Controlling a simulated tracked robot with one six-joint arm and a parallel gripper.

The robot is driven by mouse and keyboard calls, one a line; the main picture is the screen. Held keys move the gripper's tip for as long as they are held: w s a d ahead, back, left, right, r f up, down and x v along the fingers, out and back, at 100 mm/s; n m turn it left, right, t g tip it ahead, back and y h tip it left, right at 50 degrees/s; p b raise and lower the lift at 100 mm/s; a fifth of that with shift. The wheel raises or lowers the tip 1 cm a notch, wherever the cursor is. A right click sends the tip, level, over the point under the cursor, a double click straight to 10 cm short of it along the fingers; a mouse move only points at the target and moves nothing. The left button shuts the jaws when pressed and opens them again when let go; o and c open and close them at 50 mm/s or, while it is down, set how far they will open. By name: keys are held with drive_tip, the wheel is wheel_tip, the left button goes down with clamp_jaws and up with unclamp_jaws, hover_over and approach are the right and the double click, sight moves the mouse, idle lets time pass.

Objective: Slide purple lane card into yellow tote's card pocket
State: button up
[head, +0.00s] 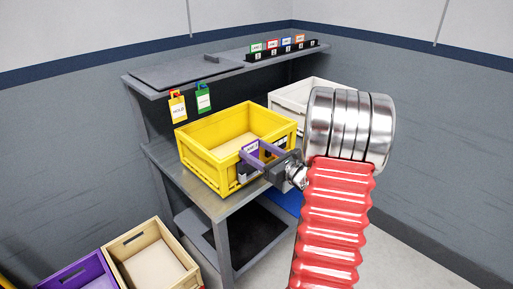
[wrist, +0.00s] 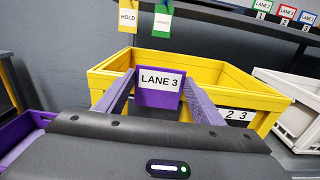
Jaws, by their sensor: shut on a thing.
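My gripper (head: 253,150) is shut on the purple lane card (wrist: 160,98), its two purple fingers on either side of the card. The card is upright, with a white label reading LANE 3 facing the wrist camera. It is at the front wall of the yellow tote (head: 208,168), which stands on the bench and also shows in the wrist view (wrist: 225,88). A grey card pocket (head: 248,171) on that wall lies just below the card in the head view. I cannot tell whether the card's lower edge is inside it.
A white tote (wrist: 290,108) stands to the right of the yellow one. Yellow and green tags (head: 177,108) hang from the shelf above, which holds a rack of small cards (head: 284,50). Purple and tan bins (head: 150,262) stand at lower left.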

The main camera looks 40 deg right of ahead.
drive_tip(key=shift+f, duration=1.3)
drive_tip(key=shift+f, duration=0.15)
idle(0.7)
drive_tip(key=shift+a+f, duration=0.1)
drive_tip(key=shift+f, duration=1)
drive_tip(key=shift+f, duration=0.3)
drive_tip(key=shift+f, duration=0.35)
drive_tip(key=shift+f, duration=0.3)
drive_tip(key=o, duration=1.1)
drive_tip(key=shift+o, duration=0.7)
